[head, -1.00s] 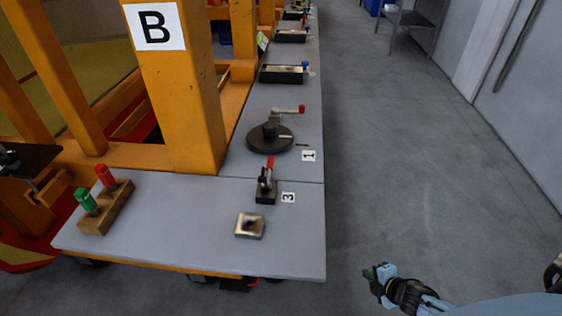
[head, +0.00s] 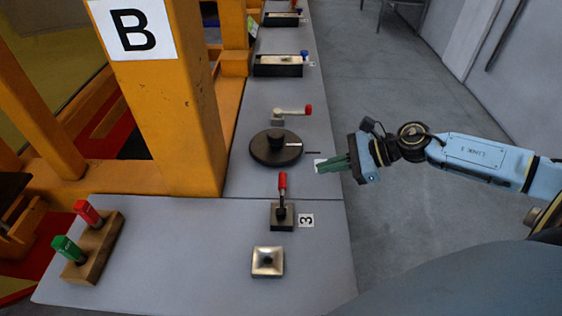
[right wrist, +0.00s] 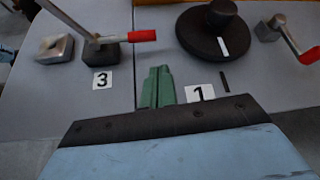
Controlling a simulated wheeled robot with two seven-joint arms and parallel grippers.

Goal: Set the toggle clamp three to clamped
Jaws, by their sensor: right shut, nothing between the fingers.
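Toggle clamp three (head: 282,214) stands on the grey bench, beside its "3" label (head: 306,220). It has a dark base and a lever with a red grip pointing up and away from me in the head view. In the right wrist view the clamp (right wrist: 106,50) is at the upper left, its red-tipped lever lying toward the right. My right gripper (head: 322,165) is shut and empty, its green fingers over the bench's right edge near the "1" label, apart from the clamp. The fingers (right wrist: 158,80) show at the middle of the wrist view. My left gripper is not in view.
A black round dial (head: 276,148) and a red-knobbed crank (head: 300,110) stand beyond the clamp. A square metal block (head: 268,262) is nearer me. A wooden block (head: 94,250) with red and green pegs is at left. An orange post (head: 170,110) rises behind the bench (head: 190,275).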

